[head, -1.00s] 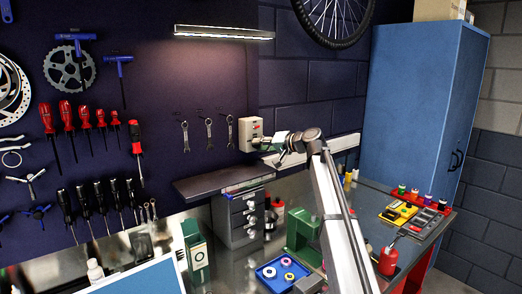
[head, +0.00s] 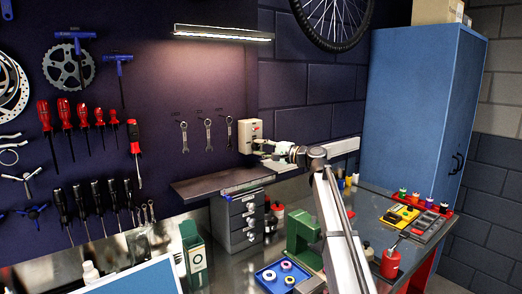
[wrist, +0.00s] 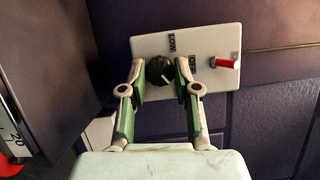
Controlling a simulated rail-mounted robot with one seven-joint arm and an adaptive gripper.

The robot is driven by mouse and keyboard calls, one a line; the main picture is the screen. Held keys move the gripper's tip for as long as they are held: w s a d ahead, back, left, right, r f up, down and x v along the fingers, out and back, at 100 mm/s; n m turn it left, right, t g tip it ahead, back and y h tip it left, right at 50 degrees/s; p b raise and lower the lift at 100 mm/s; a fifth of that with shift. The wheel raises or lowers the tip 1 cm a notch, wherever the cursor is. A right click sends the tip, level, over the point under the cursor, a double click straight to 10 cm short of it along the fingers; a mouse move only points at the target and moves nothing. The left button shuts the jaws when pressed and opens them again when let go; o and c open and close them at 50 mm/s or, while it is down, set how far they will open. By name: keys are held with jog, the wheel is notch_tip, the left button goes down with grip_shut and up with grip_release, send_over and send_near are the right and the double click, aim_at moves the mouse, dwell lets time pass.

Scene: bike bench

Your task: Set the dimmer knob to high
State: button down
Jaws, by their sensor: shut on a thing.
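The dimmer's pale control plate (head: 245,132) is on the wall at the right edge of the dark tool panel. In the wrist view the plate (wrist: 150,45) carries a round black dimmer knob (wrist: 158,71) with a white pointer mark toward the lower right. In the head view my gripper (head: 262,148) is at the plate and the knob is hidden.
A red toggle (wrist: 228,64) is right of the knob on the same plate. A lit lamp bar (head: 223,34) hangs above. A dark shelf (head: 215,182) and small drawer unit (head: 240,220) stand below. A dark box-like edge (wrist: 50,70) is close on the left in the wrist view.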

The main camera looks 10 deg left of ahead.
jog(key=shift+m, duration=0.3)
jog(key=c, duration=0.8)
grip_release()
jog(key=shift+c, duration=0.2)
jog(key=v, duration=1.2)
jog(key=shift+f, duration=0.1)
